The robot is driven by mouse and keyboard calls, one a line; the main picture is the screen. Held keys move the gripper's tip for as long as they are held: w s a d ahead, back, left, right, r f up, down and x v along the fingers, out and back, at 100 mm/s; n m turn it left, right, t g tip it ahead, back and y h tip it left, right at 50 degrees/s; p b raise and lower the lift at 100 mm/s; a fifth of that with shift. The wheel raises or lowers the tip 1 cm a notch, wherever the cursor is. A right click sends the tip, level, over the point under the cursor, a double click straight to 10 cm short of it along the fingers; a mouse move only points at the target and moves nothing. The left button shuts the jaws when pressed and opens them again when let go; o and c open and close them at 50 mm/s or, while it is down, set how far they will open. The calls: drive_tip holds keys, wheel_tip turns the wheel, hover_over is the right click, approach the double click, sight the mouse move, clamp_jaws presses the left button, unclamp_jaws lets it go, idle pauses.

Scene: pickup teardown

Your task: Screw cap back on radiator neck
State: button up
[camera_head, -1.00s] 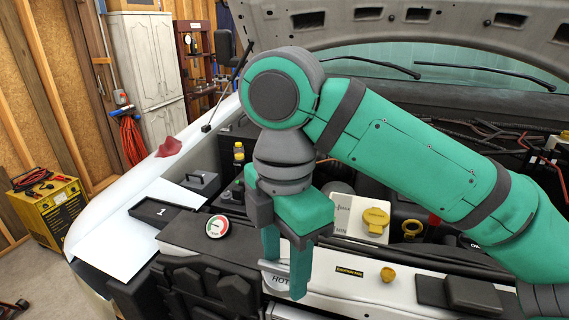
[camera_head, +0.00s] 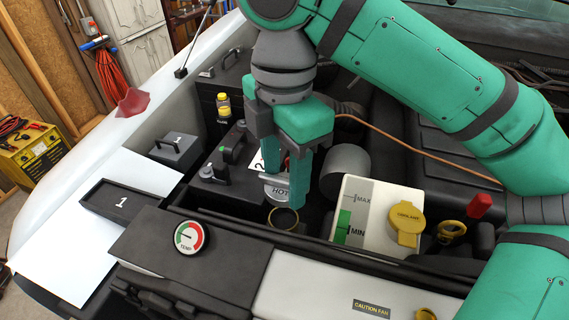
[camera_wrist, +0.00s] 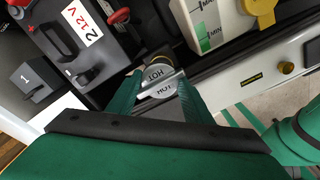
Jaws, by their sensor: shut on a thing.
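The radiator cap (camera_head: 278,190) is a silver-grey disc marked HOT. My gripper (camera_head: 281,187) is shut on it, with one green finger on each side. The radiator neck (camera_head: 283,219), a gold ring, shows just below the cap in the head view. In the wrist view the cap (camera_wrist: 160,90) sits between the fingertips, and the gold neck (camera_wrist: 158,59) shows partly behind it. The cap appears above the neck and apart from it; how well they line up is hard to tell.
A white coolant tank (camera_head: 372,208) with a yellow cap stands right of the gripper. The battery (camera_head: 228,165) is at the left. A dark tray marked 1 (camera_head: 121,203) and a TEMP gauge (camera_head: 189,235) lie nearer the front. The radiator's front panel (camera_head: 330,285) runs along the bottom.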

sight(285, 217)
drive_tip(key=shift+s+a+f, duration=0.1)
drive_tip(key=shift+s+f, duration=0.1)
drive_tip(key=shift+f, duration=0.5)
drive_tip(key=shift+s+a+f, duration=0.1)
drive_tip(key=shift+s+f, duration=0.1)
drive_tip(key=shift+f, duration=0.5)
drive_tip(key=shift+w+d+f, duration=0.1)
drive_tip(key=shift+f, duration=1.35)
drive_tip(key=shift+w+f, duration=0.2)
drive_tip(key=shift+f, duration=0.3)
drive_tip(key=shift+d, duration=0.2)
drive_tip(key=shift+s+a+f, duration=0.1)
drive_tip(key=shift+s+a, duration=0.05)
drive_tip(key=shift+a, duration=0.05)
drive_tip(key=shift+s+f, duration=0.1)
drive_tip(key=shift+f, duration=0.05)
drive_tip(key=shift+d+f, duration=0.1)
drive_tip(key=shift+f, duration=0.3)
drive_tip(key=o, duration=1.1)
